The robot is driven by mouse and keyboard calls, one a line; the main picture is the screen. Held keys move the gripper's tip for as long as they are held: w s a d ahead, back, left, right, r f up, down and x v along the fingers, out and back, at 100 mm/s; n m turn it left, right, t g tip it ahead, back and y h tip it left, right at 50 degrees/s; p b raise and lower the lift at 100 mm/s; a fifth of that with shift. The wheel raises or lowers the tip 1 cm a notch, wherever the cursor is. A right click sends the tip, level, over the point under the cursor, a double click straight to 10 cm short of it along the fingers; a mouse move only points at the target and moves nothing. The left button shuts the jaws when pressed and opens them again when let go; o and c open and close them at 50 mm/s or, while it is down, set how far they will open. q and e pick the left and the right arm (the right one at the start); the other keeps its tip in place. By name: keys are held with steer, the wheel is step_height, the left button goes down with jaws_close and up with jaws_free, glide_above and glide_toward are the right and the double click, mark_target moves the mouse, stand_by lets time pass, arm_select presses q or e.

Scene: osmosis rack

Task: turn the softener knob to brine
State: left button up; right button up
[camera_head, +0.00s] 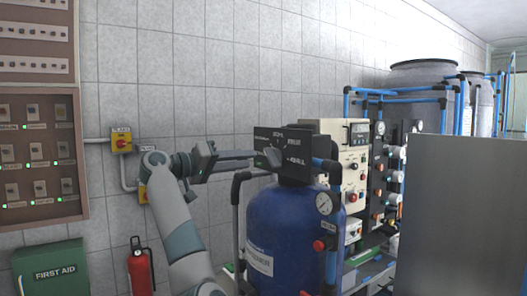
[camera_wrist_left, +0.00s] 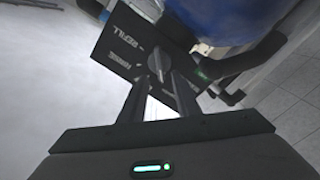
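The softener control head is a dark panel (camera_head: 308,143) with white lettering on top of the blue tank (camera_head: 290,225). It also shows in the left wrist view (camera_wrist_left: 118,62), where one label reads as "REFILL"; other labels are too blurred to read surely. The grey softener knob (camera_head: 272,156) sits on the panel's face, and in the left wrist view the knob (camera_wrist_left: 157,63) lies between and just beyond the finger ends. My left gripper (camera_head: 254,158) reaches in from the left with its fingers apart. Whether either finger touches the knob cannot be told. My right gripper is not in view.
A pressure gauge (camera_head: 324,203) and dark pipes flank the tank. A cream control panel (camera_head: 345,145) with valves and blue pipes stands behind to the right. A large grey panel (camera_head: 465,215) blocks the right foreground. A fire extinguisher (camera_head: 140,270) stands by the wall.

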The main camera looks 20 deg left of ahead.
mark_target(267, 157)
arm_select(q)
steer(key=p+x, duration=0.2)
steer(key=x, duration=0.3)
steer(key=shift+w+d+r, duration=0.15)
steer(key=shift+w+d, duration=0.05)
steer(key=shift+p+x, duration=0.55)
steer(key=shift+x, duration=0.35)
steer(key=shift+c, duration=0.6)
jaws_close()
